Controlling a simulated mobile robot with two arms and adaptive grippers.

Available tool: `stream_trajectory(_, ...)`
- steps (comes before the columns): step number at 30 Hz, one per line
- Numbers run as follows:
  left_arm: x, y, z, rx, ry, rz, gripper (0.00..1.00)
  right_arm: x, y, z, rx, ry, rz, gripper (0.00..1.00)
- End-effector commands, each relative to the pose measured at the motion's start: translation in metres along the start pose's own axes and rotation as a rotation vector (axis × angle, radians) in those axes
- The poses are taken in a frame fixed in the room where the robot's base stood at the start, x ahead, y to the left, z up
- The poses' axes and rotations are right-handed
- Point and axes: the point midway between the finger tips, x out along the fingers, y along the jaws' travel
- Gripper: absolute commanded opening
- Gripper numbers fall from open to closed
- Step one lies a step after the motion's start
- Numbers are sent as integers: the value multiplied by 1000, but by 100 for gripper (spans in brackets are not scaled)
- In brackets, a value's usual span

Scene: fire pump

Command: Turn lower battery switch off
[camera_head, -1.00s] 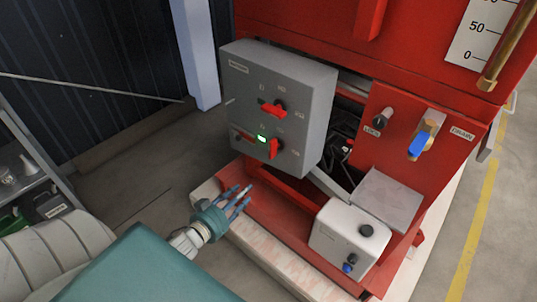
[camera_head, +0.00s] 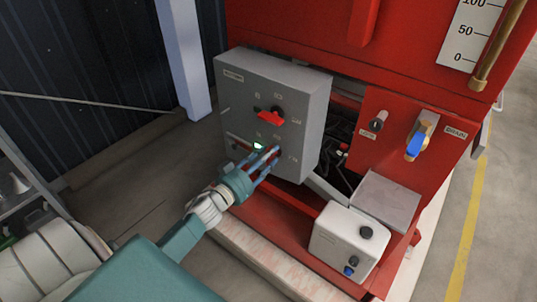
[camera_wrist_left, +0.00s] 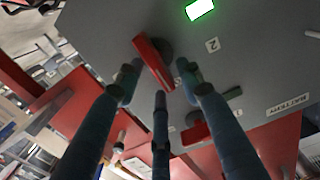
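The grey switch box (camera_head: 240,95) hangs on the front of the red machine. Its upper switch has a red handle (camera_head: 270,118), lying nearly level. A green lamp (camera_head: 258,146) glows beside the lower switch, which my fingers largely hide in the head view. In the left wrist view the lower switch's red handle (camera_wrist_left: 153,62) lies slanted at my fingertips, and the upper handle (camera_wrist_left: 195,133) shows further down. My left gripper (camera_head: 268,160) has its blue fingers spread around the lower handle; I cannot tell whether they touch it. My right gripper is not in view.
A white box (camera_head: 345,240) with dark knobs stands on the red base at the lower right. A blue-handled valve (camera_head: 416,145) is on the red panel. A grey post (camera_head: 182,60) stands behind, left of the switch box. The floor is clear at the right.

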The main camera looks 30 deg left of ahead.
Motion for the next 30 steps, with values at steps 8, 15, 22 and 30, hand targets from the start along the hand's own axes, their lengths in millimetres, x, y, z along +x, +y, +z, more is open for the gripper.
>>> stream_trajectory(8,6,0,0,1,-1,0,38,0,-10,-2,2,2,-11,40)
stream_trajectory(15,6,0,0,1,-1,0,8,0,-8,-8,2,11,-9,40)
stream_trajectory(22,5,1,0,3,0,1,0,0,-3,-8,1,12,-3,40)
stream_trajectory(30,5,2,1,73,0,0,0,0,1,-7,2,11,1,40)
